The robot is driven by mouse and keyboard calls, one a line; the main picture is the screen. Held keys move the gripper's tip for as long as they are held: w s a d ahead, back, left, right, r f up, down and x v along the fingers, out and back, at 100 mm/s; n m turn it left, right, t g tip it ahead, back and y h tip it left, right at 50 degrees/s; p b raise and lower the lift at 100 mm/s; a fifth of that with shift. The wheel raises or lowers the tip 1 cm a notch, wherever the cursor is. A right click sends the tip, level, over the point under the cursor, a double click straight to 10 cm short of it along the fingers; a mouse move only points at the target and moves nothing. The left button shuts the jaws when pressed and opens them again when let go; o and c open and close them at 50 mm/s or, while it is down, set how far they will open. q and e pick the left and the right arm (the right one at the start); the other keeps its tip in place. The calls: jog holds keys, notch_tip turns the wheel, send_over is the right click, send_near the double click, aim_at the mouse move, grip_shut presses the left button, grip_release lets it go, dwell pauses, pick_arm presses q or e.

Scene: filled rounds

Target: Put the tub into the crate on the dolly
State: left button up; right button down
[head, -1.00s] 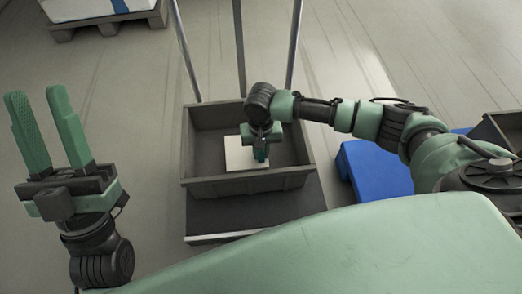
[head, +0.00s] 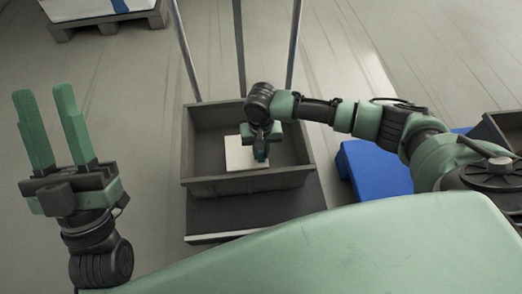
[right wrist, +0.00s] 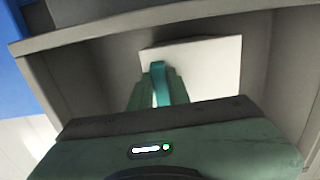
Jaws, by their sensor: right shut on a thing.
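The grey crate (head: 245,188) sits on the dolly (head: 255,215). A pale, square-topped tub (head: 240,152) is inside the crate, near its middle; it also shows in the right wrist view (right wrist: 210,65). My right gripper (head: 262,153) reaches down into the crate over the tub. In the right wrist view its fingers (right wrist: 159,85) are shut on a teal strip, which looks like the tub's handle. The tub's underside is hidden, so I cannot tell whether it touches the crate floor. My left gripper (head: 43,93) is open and empty, left of the crate.
The dolly's metal posts (head: 240,45) rise behind the crate. A blue object (head: 372,172) stands on the floor to the right, and another grey bin (head: 500,130) is at the right edge. A loaded pallet (head: 110,22) is at the upper left. Floor between is clear.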

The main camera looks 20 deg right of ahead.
pick_arm(q)
jog(key=shift+w+d+f+g+y, duration=0.15)
jog(key=shift+w+f+g+y, duration=0.35)
jog(key=shift+w+f+g, duration=0.35)
pick_arm(e)
jog(key=shift+f, duration=0.25)
dwell(0.9)
pick_arm(q)
jog(key=shift+r, duration=0.1)
pick_arm(e)
jog(key=c, duration=0.8)
grip_release()
pick_arm(q)
jog(key=shift+h, duration=0.3)
pick_arm(e)
jog(key=shift+o, duration=0.2)
